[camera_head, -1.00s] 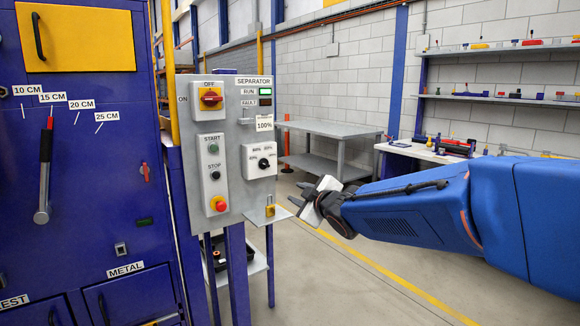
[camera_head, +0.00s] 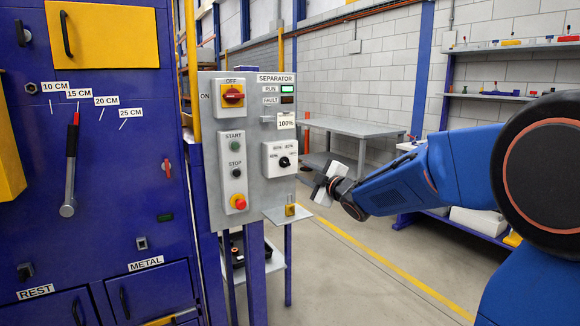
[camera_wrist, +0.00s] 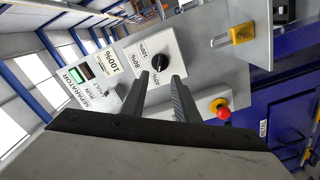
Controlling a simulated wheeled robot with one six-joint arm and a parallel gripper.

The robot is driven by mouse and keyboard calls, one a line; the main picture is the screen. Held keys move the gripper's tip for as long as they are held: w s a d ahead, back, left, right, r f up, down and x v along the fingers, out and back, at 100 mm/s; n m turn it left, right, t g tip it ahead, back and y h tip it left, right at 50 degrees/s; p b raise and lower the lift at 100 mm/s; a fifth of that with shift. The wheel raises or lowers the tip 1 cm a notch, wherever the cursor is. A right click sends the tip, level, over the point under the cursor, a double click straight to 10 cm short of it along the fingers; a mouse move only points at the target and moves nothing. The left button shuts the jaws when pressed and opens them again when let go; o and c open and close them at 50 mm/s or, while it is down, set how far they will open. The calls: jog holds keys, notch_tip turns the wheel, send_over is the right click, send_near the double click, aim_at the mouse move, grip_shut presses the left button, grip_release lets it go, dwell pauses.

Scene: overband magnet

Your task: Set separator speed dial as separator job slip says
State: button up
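The separator speed dial (camera_head: 284,161) is a black knob on a white box with percent marks, on the right side of the grey separator panel (camera_head: 262,205). It also shows in the wrist view (camera_wrist: 159,62); I cannot tell which mark it points to. The separator job slip (camera_head: 286,121) above the dial reads 100%, and shows in the wrist view (camera_wrist: 114,62). My gripper (camera_head: 318,187) is to the right of the panel, just below dial height. In the wrist view its two fingers (camera_wrist: 160,77) are apart with nothing between them, and the knob appears just beyond their tips.
The panel also carries a red-yellow switch (camera_head: 233,95), a start/stop box with a red emergency button (camera_head: 239,202), and a small shelf with a yellow block (camera_head: 290,210). A blue cabinet (camera_head: 110,190) stands left.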

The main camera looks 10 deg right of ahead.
aim_at(287, 164)
jog(key=x, duration=1)
jog(key=shift+w+a+f, duration=0.1)
jog(key=shift+c, duration=0.7)
grip_shut()
